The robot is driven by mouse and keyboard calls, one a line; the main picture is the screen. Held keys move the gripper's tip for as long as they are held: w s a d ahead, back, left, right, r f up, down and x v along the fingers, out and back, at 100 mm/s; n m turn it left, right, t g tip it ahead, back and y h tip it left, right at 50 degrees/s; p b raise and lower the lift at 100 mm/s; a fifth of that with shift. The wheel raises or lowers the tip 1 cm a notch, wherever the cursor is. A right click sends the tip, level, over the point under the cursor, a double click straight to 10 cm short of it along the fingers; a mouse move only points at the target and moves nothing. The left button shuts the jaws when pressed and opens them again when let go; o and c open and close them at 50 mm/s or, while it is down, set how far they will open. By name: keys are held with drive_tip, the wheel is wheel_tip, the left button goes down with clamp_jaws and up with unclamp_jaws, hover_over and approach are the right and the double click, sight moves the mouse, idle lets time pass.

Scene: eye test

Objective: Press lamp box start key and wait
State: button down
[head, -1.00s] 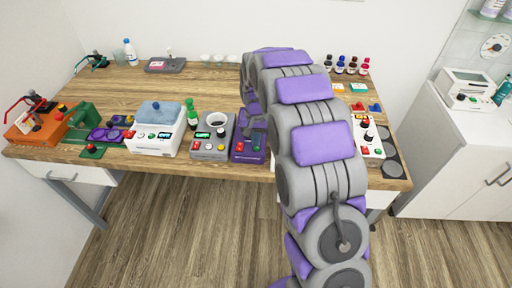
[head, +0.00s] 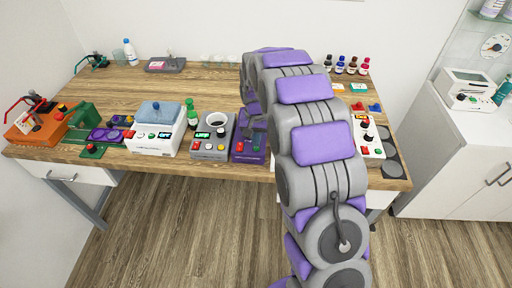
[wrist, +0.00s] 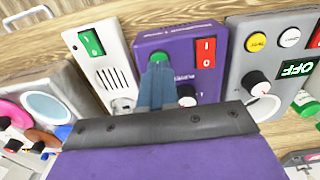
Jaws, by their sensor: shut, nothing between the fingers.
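A purple box (head: 247,153) stands near the table's front edge, left of my arm in the head view. The arm hides part of the box.
A grey box (wrist: 240,60) with an OFF display stands close on one side of the purple box. A white box (wrist: 117,52) with a green switch stands on the other. A white box with a blue lid (head: 155,143) and an orange device (head: 35,125) stand further left.

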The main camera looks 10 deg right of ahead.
drive_tip(key=shift+f, duration=0.8)
idle(0.5)
drive_tip(key=shift+r, duration=0.1)
wheel_tip(320, 180, up, 8)
drive_tip(key=p, duration=0.3)
idle(0.8)
idle(0.4)
drive_tip(key=s+r+n+g, duration=0.1)
drive_tip(key=s+r, duration=0.4)
drive_tip(key=s, duration=0.6)
drive_tip(key=s+r+n, duration=0.1)
drive_tip(key=s+r, duration=0.3)
drive_tip(key=s, duration=0.7)
drive_tip(key=s+n, duration=0.1)
drive_tip(key=s, duration=1.9)
drive_tip(key=shift+f+n+g, duration=0.2)
drive_tip(key=shift+n+g, duration=0.1)
drive_tip(key=shift+g, duration=0.1)
